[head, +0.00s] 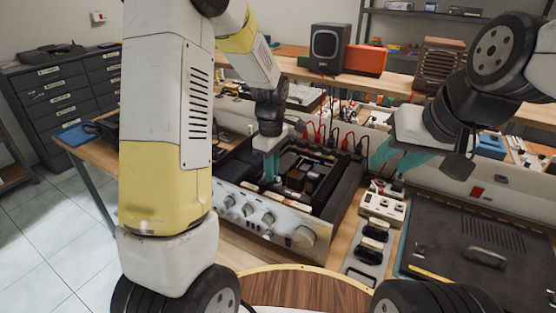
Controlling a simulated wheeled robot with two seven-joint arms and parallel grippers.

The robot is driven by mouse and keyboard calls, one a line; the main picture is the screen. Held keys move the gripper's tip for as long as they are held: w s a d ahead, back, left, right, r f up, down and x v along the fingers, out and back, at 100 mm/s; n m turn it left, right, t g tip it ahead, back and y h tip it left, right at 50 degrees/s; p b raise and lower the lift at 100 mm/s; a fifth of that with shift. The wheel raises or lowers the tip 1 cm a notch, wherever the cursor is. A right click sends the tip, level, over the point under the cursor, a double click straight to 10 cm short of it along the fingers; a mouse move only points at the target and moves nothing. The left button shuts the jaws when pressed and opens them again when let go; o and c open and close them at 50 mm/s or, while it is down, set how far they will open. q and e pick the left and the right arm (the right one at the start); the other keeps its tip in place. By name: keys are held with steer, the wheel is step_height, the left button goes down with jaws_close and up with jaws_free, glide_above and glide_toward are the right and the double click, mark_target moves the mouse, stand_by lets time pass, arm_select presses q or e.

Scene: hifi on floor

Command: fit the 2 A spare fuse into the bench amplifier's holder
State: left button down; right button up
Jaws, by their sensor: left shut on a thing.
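The bench amplifier (262,212) stands open on the bench in the head view, its silver front with knobs facing me and its dark insides showing. My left gripper (271,172) points down into the open left part of the chassis. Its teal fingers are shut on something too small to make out. The 2 A spare fuse and the holder cannot be picked out. My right gripper (374,168) hangs to the right of the amplifier, its teal fingers apart with nothing seen between them.
A small pale box (382,207) and a grey tray with black parts (362,267) lie right of the amplifier. A dark panel (478,240) lies further right. Red and black leads (322,132) hang behind the chassis. A round wooden top (300,288) is in front.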

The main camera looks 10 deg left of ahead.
arm_select(q)
steer(key=shift+f, duration=0.75)
stand_by(0.5)
steer(key=c, duration=1.4)
jaws_free()
steer(key=shift+o, duration=0.2)
steer(key=shift+r, duration=4.05)
steer(key=s+a+r+m+t+h, duration=0.1)
steer(key=s+r+m+t, duration=0.2)
steer(key=s+r+m, duration=0.3)
steer(key=s+a+r+m+t+h, duration=0.1)
steer(key=s+r+m, duration=0.6)
steer(key=s, duration=0.7)
steer(key=shift+a+m+t, duration=0.6)
steer(key=shift+a+t, duration=0.15)
steer(key=shift+t, duration=0.35)
